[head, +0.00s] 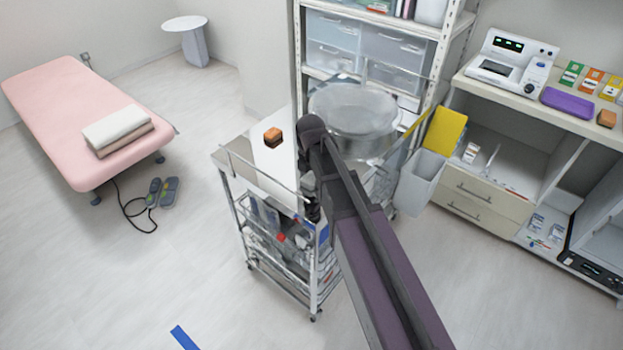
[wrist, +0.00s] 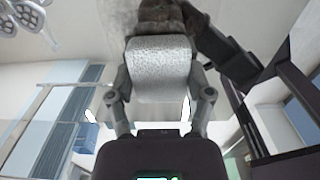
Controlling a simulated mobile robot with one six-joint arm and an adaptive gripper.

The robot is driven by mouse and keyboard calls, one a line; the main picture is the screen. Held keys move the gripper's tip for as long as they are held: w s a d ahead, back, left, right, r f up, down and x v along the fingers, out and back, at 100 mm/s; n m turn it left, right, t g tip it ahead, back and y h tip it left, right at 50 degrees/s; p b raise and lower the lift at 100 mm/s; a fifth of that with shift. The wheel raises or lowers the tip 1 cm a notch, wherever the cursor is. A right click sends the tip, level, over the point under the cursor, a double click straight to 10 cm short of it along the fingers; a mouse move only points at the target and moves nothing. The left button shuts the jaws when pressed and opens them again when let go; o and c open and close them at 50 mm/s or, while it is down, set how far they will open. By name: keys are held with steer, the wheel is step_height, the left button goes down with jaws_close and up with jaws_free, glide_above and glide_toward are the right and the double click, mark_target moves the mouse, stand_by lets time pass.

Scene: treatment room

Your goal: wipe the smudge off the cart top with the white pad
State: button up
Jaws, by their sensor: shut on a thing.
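My gripper (wrist: 160,84) is shut on the white pad (wrist: 160,62), a pale grey-white speckled block between the two fingers in the wrist view. A dark brown rough patch shows just beyond the pad; I cannot tell what it is. In the head view my arm reaches over the right side of the metal cart, and the pad is hidden there. The cart top (head: 238,158) is pale with a low rail around it. I cannot make out the smudge in either view. Whether the pad touches the cart top cannot be told.
An orange-brown block (head: 272,137) sits on the cart top, left of my arm. A shelf rack (head: 297,50) rises behind, and a grey bin (head: 421,180) is at right. Floor left of the cart is open.

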steer(key=shift+w+a, duration=0.15)
steer(key=shift+w+d, duration=0.35)
steer(key=shift+w, duration=0.15)
steer(key=shift+w+d, duration=0.85)
steer(key=shift+w, duration=0.15)
steer(key=shift+w+d+f, duration=0.1)
steer(key=shift+w+d, duration=1.1)
steer(key=shift+w, duration=0.25)
steer(key=shift+w+d, duration=0.1)
steer(key=shift+w, duration=0.05)
steer(key=shift+w+d, duration=0.55)
steer(key=shift+w, duration=0.15)
steer(key=shift+w+d, duration=0.5)
steer(key=shift+w, duration=0.2)
steer(key=shift+s+a, duration=0.1)
steer(key=shift+s, duration=0.05)
steer(key=shift+s+a, duration=0.6)
steer(key=shift+s, duration=0.2)
steer(key=shift+s+a, duration=0.55)
steer(key=shift+s, duration=0.2)
